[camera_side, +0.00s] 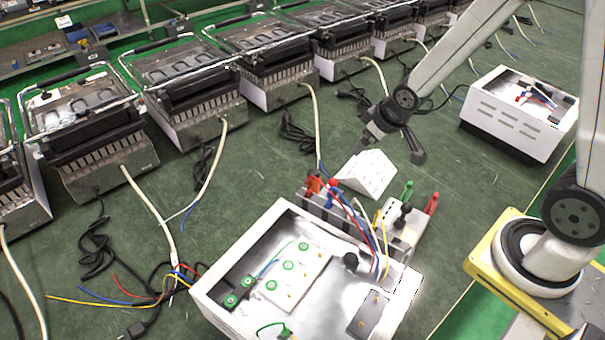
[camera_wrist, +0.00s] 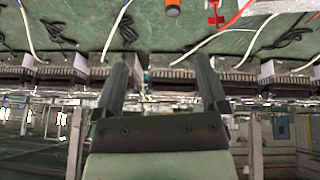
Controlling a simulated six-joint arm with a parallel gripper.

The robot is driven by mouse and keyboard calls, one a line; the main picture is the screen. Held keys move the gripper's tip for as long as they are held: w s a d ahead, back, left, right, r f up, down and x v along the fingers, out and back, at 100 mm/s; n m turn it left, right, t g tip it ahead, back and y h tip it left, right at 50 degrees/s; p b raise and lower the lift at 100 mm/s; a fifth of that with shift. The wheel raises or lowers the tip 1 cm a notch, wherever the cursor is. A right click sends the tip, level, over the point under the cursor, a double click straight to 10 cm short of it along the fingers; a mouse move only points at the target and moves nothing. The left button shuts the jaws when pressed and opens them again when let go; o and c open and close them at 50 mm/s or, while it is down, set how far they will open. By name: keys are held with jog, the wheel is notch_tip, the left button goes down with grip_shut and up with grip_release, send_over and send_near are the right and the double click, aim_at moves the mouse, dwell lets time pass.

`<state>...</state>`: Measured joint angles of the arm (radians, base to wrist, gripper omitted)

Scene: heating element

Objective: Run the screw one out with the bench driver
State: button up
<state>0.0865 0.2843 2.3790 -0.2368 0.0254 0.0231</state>
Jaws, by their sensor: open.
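My gripper (camera_side: 390,150) is open and empty in the side view, above the floor behind the white wedge-shaped block. Its two fingers also show spread in the wrist view (camera_wrist: 163,65), with nothing between them. I cannot tell which is the bench driver. Green-ringed screw points (camera_side: 303,246) sit on a pale plate inside the housing. I cannot tell which is screw one.
The white wedge-shaped block (camera_side: 367,175) stands just behind the rack. Red, blue and yellow wires arch from the rack into the housing. Another white housing (camera_side: 520,115) stands at the right. Grill units (camera_side: 185,90) line the back, with cables across the green surface.

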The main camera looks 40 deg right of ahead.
jog(key=w+d+f+n+t+y, duration=0.2)
jog(key=w+d+f+n+t, duration=0.1)
jog(key=w+f, duration=0.6)
jog(key=n+t+y, duration=0.2)
jog(key=n+y, duration=0.1)
jog(key=y, duration=0.3)
send_near(317, 169)
jog(key=x, duration=0.4)
jog(key=shift+w+a+f, duration=0.15)
jog(key=shift+a+f, duration=0.1)
jog(key=shift+a, duration=0.05)
jog(key=shift+w+a+f+t+y, duration=0.35)
jog(key=shift+w+a+f, duration=0.35)
jog(key=shift+a+f, duration=0.3)
jog(key=x, duration=0.5)
